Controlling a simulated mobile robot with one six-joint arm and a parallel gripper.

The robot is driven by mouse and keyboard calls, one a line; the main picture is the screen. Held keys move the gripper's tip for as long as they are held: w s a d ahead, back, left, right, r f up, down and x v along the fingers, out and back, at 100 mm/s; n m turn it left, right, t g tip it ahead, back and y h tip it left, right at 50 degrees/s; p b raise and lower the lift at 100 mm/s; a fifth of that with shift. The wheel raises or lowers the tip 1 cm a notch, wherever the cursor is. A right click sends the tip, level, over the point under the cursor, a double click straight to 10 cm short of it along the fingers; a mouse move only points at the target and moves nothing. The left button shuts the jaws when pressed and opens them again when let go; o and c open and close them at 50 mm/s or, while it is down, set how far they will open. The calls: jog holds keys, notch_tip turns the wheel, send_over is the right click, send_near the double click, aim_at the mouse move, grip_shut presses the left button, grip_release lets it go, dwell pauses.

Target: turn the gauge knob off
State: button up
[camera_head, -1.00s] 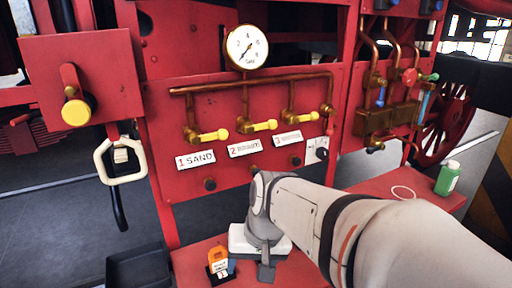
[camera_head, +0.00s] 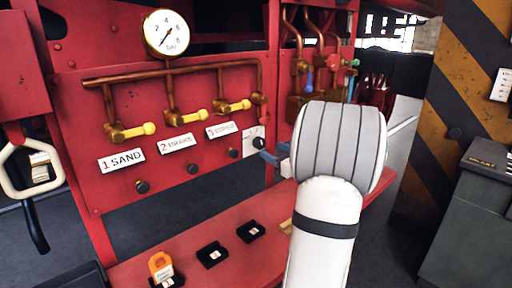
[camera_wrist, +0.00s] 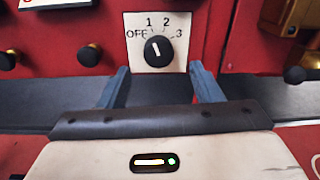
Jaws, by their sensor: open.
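The gauge knob (camera_wrist: 158,50) is a round black knob with a white pointer line, on a white plate (camera_wrist: 184,18) marked OFF, 1, 2 and 3. The line stands almost upright, leaning slightly left, close to the 1; OFF is to its left. In the head view the knob (camera_head: 259,143) shows at the lower right of the red panel. My gripper (camera_wrist: 160,70) is open, its two blue-grey fingers set apart below and either side of the knob in the wrist view. I see no contact. In the head view my arm partly hides the gripper (camera_head: 275,155).
A round pressure gauge (camera_head: 167,33) tops copper pipes with several yellow-handled valves above numbered labels. A red ledge (camera_head: 215,225) below carries small black trays (camera_head: 212,255) and an orange item (camera_head: 161,266). A striped pillar (camera_head: 455,100) stands right.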

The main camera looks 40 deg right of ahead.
aim_at(262, 145)
jog(key=w, duration=0.7)
jog(key=shift+w+a+p, duration=0.2)
jog(key=shift+p, duration=0.15)
